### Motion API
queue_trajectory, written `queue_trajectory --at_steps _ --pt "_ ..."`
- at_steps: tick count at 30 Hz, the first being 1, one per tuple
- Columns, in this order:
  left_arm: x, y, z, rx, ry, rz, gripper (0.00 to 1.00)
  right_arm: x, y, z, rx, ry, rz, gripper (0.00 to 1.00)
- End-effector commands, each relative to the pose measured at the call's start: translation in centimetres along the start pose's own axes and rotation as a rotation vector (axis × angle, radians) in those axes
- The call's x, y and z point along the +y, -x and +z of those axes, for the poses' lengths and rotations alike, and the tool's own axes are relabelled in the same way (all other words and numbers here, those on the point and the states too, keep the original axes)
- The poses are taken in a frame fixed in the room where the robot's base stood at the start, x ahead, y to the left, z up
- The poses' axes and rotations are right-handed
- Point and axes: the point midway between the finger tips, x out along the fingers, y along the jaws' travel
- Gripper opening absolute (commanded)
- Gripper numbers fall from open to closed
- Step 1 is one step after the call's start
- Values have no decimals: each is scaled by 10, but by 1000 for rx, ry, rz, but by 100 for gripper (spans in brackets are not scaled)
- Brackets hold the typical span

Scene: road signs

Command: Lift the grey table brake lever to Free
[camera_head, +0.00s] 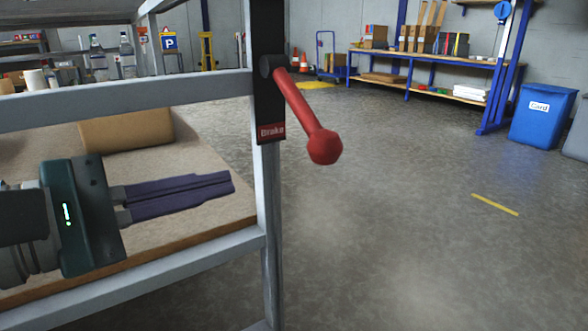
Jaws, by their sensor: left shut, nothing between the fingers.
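The brake lever (306,112) is red with a round knob (325,147) at its end. It slants down and to the right from a dark pivot on a black plate (269,95). The plate is fixed to the grey table's corner post (270,230), and its lower end has a red label reading "Brake". The plate's top is cut off by the picture edge. My left gripper (231,183) is shut and empty, its dark fingers pointing right. It is left of the post and below the lever, apart from the knob. My right gripper is not in view.
Grey table rails (130,101) run above and below my left gripper. A cardboard box (125,131) lies on the brown shelf behind. The floor (400,220) right of the post is clear. A blue bin (541,118) and a workbench (425,58) stand farther back.

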Motion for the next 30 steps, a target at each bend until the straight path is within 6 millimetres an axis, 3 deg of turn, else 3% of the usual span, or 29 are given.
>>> queue_trajectory --at_steps 8,10,15,30 --pt "-2 -60 -1 -4 -1 2 0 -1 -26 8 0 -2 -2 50" --pt "0 -60 15 -4 -2 2 0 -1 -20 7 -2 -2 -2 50" --pt "0 -64 33 -2 0 0 0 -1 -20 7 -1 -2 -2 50" --pt "0 -65 39 2 1 -1 0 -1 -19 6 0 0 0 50"
